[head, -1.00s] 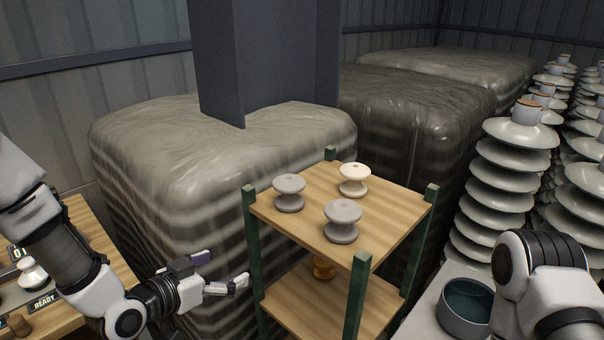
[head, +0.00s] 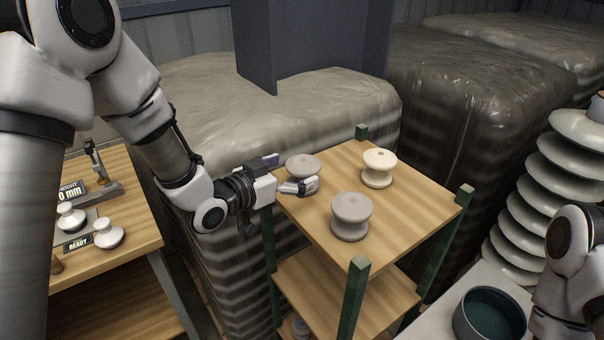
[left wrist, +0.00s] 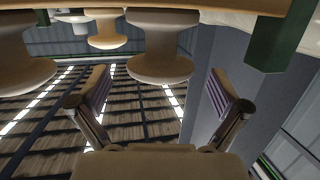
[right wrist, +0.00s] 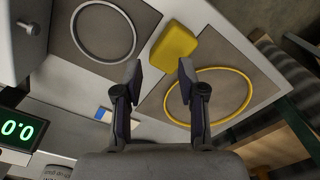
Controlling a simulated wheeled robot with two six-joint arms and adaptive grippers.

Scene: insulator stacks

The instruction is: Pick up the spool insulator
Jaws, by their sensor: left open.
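Three spool insulators stand upright on the top board of a wooden rack (head: 400,215): a grey one at the left (head: 303,165), a grey one in front (head: 351,216) and a cream one at the back (head: 379,167). My left gripper (head: 290,174) is open at the left grey spool, one finger at its far side and one in front, hiding its lower part. In the left wrist view, where things appear upside down, that spool (left wrist: 160,65) lies ahead between the open fingers (left wrist: 163,98). My right gripper (right wrist: 160,72) is open and empty in the right wrist view.
Green posts (head: 463,197) rise at the rack's corners. A side table (head: 120,235) with small white insulators stands left, wrapped bales (head: 330,110) behind. A teal-lined bowl (head: 490,315) stands right. Below my right gripper lie a yellow block (right wrist: 174,43) and a yellow ring (right wrist: 248,92).

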